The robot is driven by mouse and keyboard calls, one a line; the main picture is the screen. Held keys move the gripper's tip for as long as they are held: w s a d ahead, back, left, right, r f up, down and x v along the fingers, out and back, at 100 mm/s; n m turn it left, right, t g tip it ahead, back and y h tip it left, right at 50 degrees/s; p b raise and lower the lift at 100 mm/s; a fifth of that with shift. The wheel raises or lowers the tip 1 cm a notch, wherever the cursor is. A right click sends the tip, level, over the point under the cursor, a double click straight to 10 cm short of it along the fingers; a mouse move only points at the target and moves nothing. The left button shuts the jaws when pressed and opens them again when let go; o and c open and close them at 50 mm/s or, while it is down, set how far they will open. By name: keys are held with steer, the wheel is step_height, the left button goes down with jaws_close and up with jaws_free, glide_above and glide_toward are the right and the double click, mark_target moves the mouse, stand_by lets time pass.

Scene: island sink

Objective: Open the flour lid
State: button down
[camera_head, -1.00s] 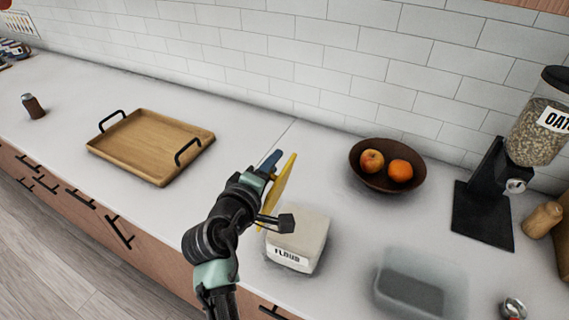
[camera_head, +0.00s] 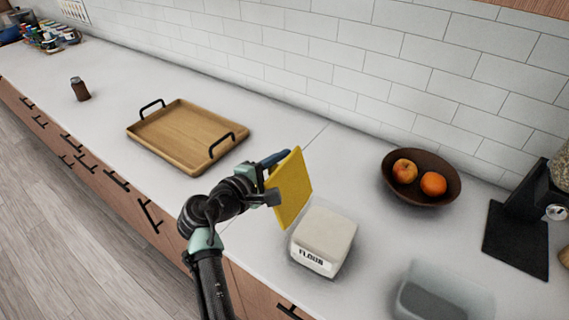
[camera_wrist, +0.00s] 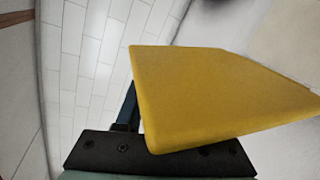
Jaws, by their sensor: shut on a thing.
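The flour container (camera_head: 322,238) is a pale box with a "FLOUR" label on its front, standing on the counter. Its top shows pale, level and whitish, with no yellow lid on it. My gripper (camera_head: 275,178) is shut on a flat, square yellow lid (camera_head: 290,188). The lid is tilted nearly upright, above and to the left of the flour container and apart from it. In the wrist view the yellow lid (camera_wrist: 220,95) fills much of the picture, and its near edge is at the dark gripper base. The fingertips are mostly hidden by the lid.
A wooden tray (camera_head: 152,140) with black handles lies to the left. A brown bowl (camera_head: 428,196) of fruit stands at the back right. A translucent container (camera_head: 470,290) stands at the front right, near a black dispenser base (camera_head: 515,240). Bare counter lies between the tray and flour.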

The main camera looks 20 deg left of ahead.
stand_by(0.3)
steer(key=c, duration=0.5)
jaws_free()
steer(key=b+v, duration=0.1)
steer(key=v, duration=1.2)
steer(key=shift+b, duration=0.3)
steer(key=shift+a, duration=0.1)
